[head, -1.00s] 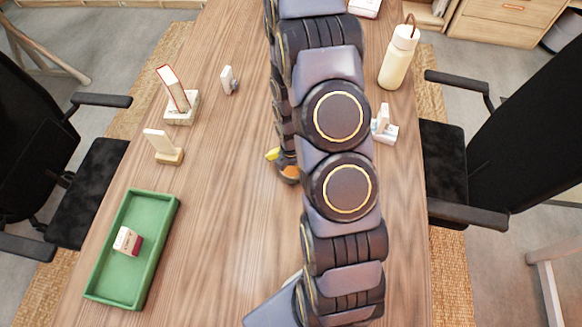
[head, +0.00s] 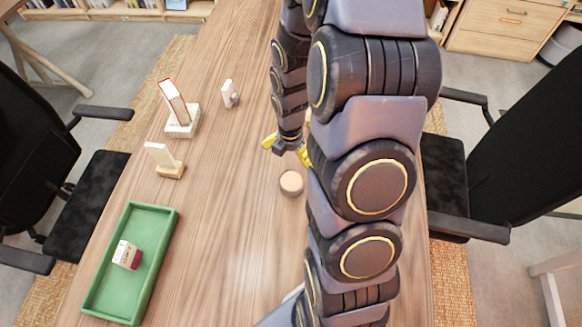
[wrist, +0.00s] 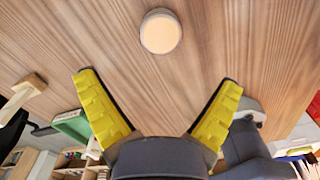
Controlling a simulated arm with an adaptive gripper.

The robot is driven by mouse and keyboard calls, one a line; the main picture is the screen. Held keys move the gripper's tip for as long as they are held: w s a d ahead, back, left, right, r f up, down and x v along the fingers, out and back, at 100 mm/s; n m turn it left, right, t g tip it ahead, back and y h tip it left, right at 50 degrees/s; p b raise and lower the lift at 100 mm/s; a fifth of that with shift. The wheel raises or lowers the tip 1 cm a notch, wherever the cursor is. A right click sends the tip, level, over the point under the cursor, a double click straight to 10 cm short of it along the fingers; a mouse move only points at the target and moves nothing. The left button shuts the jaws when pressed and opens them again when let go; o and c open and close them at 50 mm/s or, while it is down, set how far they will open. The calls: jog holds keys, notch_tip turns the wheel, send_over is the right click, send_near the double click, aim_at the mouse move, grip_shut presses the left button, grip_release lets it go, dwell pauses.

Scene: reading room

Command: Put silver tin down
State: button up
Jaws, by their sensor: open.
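The silver tin (head: 291,183) is a small round tin with a pale, peach-toned top. It rests on the wooden table, near the middle. It also shows in the wrist view (wrist: 160,32), beyond the fingertips and apart from them. My gripper (head: 286,148) has yellow fingers spread wide, with nothing between them. In the head view it is just behind the tin. In the wrist view my gripper (wrist: 158,82) is clearly open. My arm hides part of the table to the right.
A green tray (head: 98,300) holding a small white-and-red block (head: 126,255) lies at the front left. Several small stands line the left side: a wooden one (head: 166,162), one with a red-edged panel (head: 175,103), and a small white object (head: 229,93). The table between is clear.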

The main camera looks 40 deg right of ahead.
jog(key=s+a+r+m, duration=0.7)
jog(key=s+r+m, duration=0.1)
jog(key=m, duration=0.3)
jog(key=s+a+r+m+g, duration=0.1)
jog(key=s+a+r+m, duration=0.5)
jog(key=s+r+m, duration=0.2)
jog(key=shift+s+a+r+m+g, duration=0.3)
jog(key=shift+s+a+r+m, duration=0.1)
jog(key=shift+r+m, duration=1.2)
jog(key=shift+r+n, duration=0.15)
jog(key=shift+n, duration=0.15)
